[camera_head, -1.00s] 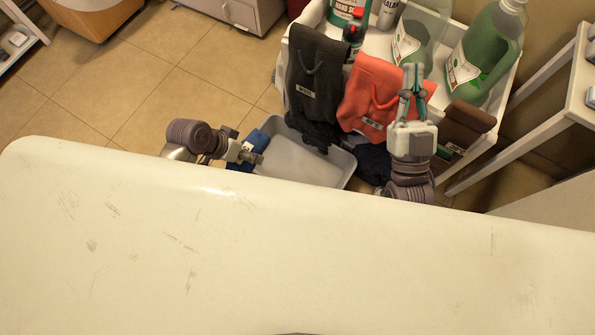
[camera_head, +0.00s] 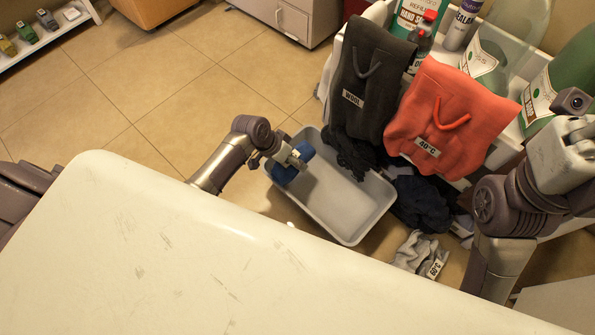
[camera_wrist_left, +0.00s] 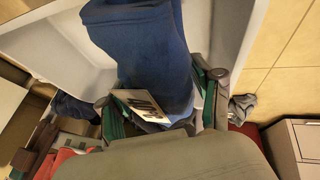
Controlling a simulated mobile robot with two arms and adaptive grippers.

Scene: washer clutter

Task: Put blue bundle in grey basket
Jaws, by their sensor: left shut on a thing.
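The blue bundle (camera_head: 286,174) is in my left gripper (camera_head: 298,161), over the left end of the grey basket (camera_head: 376,212). In the left wrist view the bundle (camera_wrist_left: 147,50) lies between the two fingers, with a white tag near them. The pale basket (camera_wrist_left: 230,35) shows behind it in that view. I cannot tell how high the bundle is above the basket floor. A dark cloth hangs partly over the basket's far edge. My right gripper (camera_head: 570,150) is at the right edge of the head view, and its fingers are not visible.
A dark grey bag (camera_head: 368,85) and a red bag (camera_head: 455,110) hang on a white cart holding bottles. Dark clothing (camera_head: 422,203) and light grey clothing (camera_head: 418,252) lie right of the basket. A white surface (camera_head: 200,260) fills the foreground.

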